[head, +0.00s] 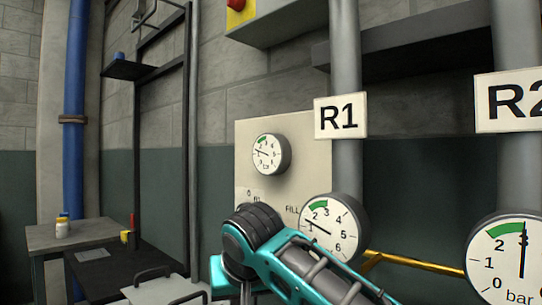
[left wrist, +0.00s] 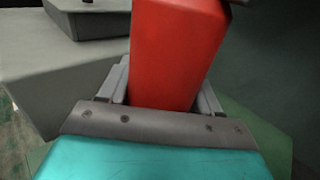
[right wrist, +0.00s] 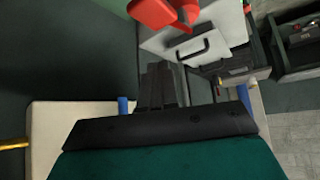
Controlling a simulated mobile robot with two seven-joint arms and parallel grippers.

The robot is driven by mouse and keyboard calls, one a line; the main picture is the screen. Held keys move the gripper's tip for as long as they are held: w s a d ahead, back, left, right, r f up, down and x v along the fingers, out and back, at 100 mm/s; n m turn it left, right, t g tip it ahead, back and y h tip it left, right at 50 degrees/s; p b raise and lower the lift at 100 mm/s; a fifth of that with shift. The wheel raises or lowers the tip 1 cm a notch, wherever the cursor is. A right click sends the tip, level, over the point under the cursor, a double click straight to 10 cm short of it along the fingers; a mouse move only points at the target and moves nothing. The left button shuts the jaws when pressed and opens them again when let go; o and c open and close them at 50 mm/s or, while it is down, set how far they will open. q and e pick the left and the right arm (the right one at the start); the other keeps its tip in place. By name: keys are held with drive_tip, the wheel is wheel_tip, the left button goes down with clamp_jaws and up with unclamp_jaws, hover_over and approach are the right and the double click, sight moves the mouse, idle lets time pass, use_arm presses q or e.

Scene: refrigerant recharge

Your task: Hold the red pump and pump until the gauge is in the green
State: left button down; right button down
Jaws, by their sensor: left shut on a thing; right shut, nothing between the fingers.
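In the left wrist view a red block-like part (left wrist: 175,50), which looks like the red pump, stands between the fingers of my left gripper (left wrist: 160,95), which is shut on it. The left gripper does not show in the head view. My right gripper (right wrist: 160,85) is shut and empty; its arm crosses in front of the panel in the head view. A red part (right wrist: 152,12) shows at the top of the right wrist view. The R1 gauge (head: 330,228) has its needle near 1, below the green band. The panel gauge (head: 267,154) has its needle left, outside the green.
The R2 gauge (head: 510,265) at the right has its needle near 3. A pale panel (head: 285,130) stands behind my right arm. A yellow pipe (head: 420,262) runs between the gauges. A table (head: 75,235) with a small bottle (head: 62,226) stands at the left.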

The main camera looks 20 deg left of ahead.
drive_tip(key=shift+r, duration=0.6)
drive_tip(key=shift+f, duration=3)
drive_tip(key=shift+f, duration=0.1)
drive_tip(key=shift+f, duration=1.9)
drive_tip(key=shift+r, duration=4.4)
drive_tip(key=shift+r, duration=0.6)
drive_tip(key=shift+f, duration=3)
